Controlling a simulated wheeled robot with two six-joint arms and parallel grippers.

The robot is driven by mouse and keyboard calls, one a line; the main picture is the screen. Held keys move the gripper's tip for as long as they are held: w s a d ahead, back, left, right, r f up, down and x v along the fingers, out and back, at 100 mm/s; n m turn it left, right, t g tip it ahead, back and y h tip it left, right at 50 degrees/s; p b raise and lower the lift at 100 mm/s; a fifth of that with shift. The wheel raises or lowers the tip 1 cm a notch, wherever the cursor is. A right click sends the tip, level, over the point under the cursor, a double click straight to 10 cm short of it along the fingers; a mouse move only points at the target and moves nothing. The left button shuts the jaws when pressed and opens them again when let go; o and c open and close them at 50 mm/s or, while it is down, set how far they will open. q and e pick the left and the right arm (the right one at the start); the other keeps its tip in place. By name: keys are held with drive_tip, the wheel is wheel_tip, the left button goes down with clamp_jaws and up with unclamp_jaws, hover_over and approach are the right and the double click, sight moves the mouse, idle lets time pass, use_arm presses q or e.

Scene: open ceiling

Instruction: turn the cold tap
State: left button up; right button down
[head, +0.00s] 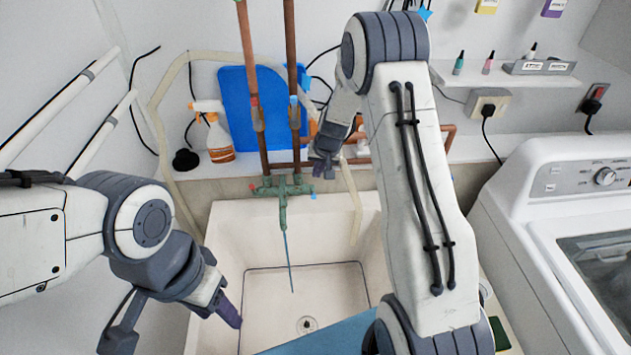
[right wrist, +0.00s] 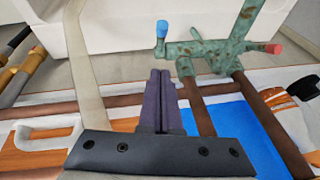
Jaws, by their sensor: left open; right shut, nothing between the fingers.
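The green, weathered tap (head: 283,190) is mounted at the back of the white sink. Its blue-tipped cold handle (head: 313,195) is on the right and its red-tipped handle (head: 252,187) on the left. In the right wrist view the blue tip (right wrist: 162,29) is just beyond my right gripper (right wrist: 161,73), with a visible gap in the picture. That gripper's fingers are shut and empty; in the head view the right gripper (head: 322,172) is close above the cold handle. A thin bluish line (head: 288,260) runs down from the spout. My left gripper (head: 232,312) is open and empty over the sink's left side.
The sink (head: 335,285) has a drain and a blue board (head: 325,335) at its front. Copper pipes (head: 290,50) rise behind the tap. A spray bottle (head: 216,135) and a blue panel (head: 240,90) stand at the back. A washing machine (head: 560,190) is at right.

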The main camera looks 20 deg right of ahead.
sight(313, 191)
drive_tip(key=shift+s+a+f+b, duration=0.2)
drive_tip(key=shift+f, duration=0.5)
drive_tip(key=shift+s+a+f+b, duration=0.2)
drive_tip(key=shift+s+f, duration=0.05)
drive_tip(key=shift+f, duration=0.5)
drive_tip(key=shift+s+a+f+b, duration=0.2)
drive_tip(key=shift+f, duration=0.5)
drive_tip(key=f+b, duration=0.1)
drive_tip(key=b, duration=0.1)
drive_tip(key=s+b, duration=0.1)
drive_tip(key=b, duration=0.1)
drive_tip(key=shift+s+a+f, duration=0.15)
drive_tip(key=shift+a+f, duration=0.05)
drive_tip(key=shift+f, duration=0.15)
drive_tip(key=shift+r, duration=0.3)
